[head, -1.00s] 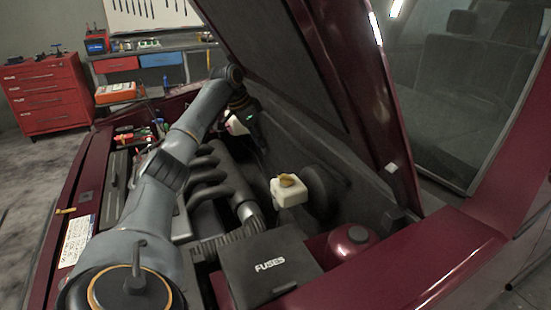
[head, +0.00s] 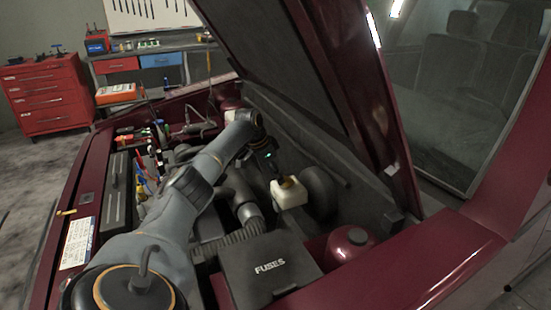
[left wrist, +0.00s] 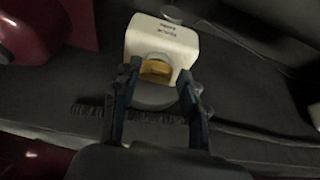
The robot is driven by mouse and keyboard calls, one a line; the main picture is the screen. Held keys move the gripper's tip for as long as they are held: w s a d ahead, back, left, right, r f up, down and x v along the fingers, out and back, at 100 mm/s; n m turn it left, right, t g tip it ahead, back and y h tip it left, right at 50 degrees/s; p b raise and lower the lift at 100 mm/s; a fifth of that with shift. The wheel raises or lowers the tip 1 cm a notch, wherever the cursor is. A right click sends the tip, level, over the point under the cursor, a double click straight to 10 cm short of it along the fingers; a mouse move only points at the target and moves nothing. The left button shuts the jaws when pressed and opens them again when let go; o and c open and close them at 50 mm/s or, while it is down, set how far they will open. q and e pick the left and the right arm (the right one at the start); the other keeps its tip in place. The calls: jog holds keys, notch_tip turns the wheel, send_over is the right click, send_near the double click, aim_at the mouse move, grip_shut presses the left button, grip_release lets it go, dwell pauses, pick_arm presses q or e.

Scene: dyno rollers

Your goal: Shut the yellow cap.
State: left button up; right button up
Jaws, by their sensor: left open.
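The yellow cap (head: 287,183) is on top of a small white reservoir (head: 290,197) in the engine bay. In the left wrist view the cap (left wrist: 155,69) shows by the neck of the white reservoir (left wrist: 165,38), which bears small dark print. I cannot tell how far the cap is seated. My left gripper (head: 277,181) is open right at the cap. In the wrist view its two fingers (left wrist: 158,80) stand on either side of the cap, with a gap around it. My right gripper is not in view.
The raised hood (head: 300,75) slants over the bay. A black fuse box (head: 268,268) and a dark red dome (head: 350,243) stand nearer, and a round black part (head: 318,192) is right of the reservoir. A red tool cabinet (head: 48,98) is far behind.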

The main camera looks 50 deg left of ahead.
pick_arm(q)
grip_shut()
jog(key=f+t+b, duration=0.1)
jog(key=s+f+t+b, duration=0.1)
jog(key=t+b, duration=0.1)
jog(key=shift+s+a+h, duration=0.1)
jog(key=shift+s+h, duration=0.2)
jog(key=shift+h, duration=0.1)
jog(key=shift+f, duration=0.15)
jog(key=shift+s+a+f, duration=0.1)
jog(key=shift+s+f, duration=0.15)
jog(key=shift+f, duration=0.15)
